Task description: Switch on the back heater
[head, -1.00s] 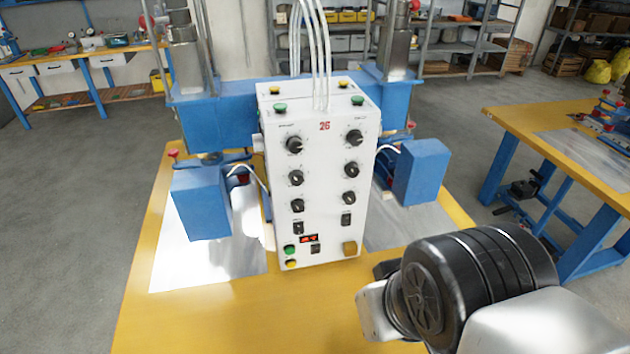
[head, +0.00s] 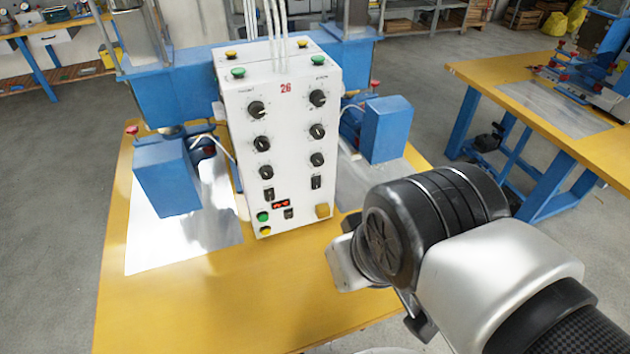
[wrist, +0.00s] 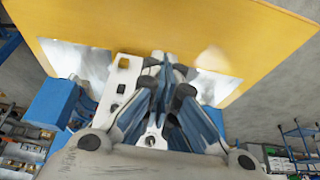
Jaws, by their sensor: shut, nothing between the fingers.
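The white control box (head: 296,145) marked 26 stands on the yellow table. Its front has black knobs, two upper black rocker switches (head: 269,195) and (head: 316,182), a lower black switch (head: 289,213), a red display and coloured buttons. I cannot read which switch belongs to the back heater, nor the switch positions. My gripper (wrist: 165,65) is shut and empty in the wrist view, with part of the white box (wrist: 124,78) beyond it. In the head view my wrist is at the right front of the box, and the fingertips are hidden. I cannot tell the fingertips' distance from the box.
Blue blocks (head: 166,178) and (head: 387,130) flank the box, joined by cables. Metal sheets (head: 150,240) lie on the yellow table (head: 190,310). The front of the table is clear. Another yellow table (head: 490,75) stands at the right.

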